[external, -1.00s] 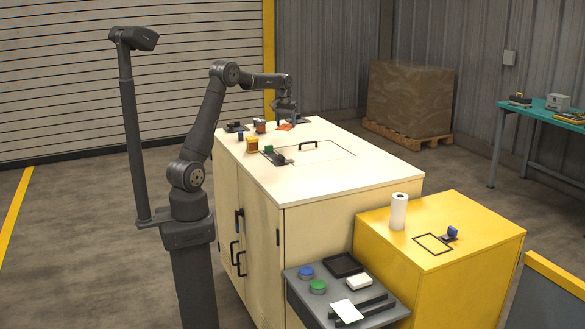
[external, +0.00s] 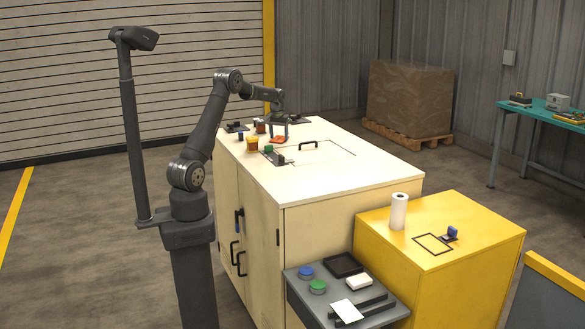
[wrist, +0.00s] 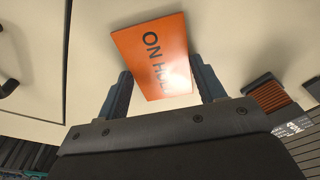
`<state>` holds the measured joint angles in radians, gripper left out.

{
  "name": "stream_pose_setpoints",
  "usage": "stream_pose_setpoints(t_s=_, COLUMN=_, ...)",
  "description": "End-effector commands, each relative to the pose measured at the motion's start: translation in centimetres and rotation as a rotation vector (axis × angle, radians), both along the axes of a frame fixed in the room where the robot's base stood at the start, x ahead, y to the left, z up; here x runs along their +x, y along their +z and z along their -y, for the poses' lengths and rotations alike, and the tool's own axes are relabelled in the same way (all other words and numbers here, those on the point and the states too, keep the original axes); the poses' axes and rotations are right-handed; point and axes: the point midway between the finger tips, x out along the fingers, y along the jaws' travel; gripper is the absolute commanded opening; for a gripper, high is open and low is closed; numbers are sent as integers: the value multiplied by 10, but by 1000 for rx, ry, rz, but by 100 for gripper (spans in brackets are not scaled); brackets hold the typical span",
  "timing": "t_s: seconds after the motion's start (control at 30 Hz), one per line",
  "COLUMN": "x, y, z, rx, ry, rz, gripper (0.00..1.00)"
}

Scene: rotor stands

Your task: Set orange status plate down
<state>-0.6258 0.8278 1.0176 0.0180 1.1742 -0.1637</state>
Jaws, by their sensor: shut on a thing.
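The orange plate (wrist: 155,55) has dark lettering starting with "ON"; the rest is partly hard to read. It sits between the two dark fingers of my gripper (wrist: 163,88) in the wrist view, and the gripper is shut on it. In the external view the orange plate (external: 278,139) shows at the fingertips of my gripper (external: 279,134), low over the cream cabinet top (external: 350,172). I cannot tell whether the plate touches the surface.
A dark fixture (external: 276,158) with a green part (external: 268,149) lies close in front of the plate. A black handle (external: 308,144) is on the top to the right. The cabinet's near right top is clear.

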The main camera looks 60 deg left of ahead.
Motion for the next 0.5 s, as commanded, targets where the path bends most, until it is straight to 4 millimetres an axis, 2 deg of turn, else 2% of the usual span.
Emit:
stream_pose_setpoints(t_s=0.17, x=0, y=-3, z=0, rx=-1, ry=0, rz=-1, gripper=40)
stream_pose_setpoints(t_s=0.2, x=0, y=-3, z=0, rx=0, ry=0, rz=0, gripper=69)
stream_pose_setpoints(t_s=0.3, x=0, y=-3, z=0, rx=0, ry=0, rz=0, gripper=85)
stream_pose_setpoints(t_s=0.5, x=0, y=-3, z=0, rx=0, ry=0, rz=0, gripper=85)
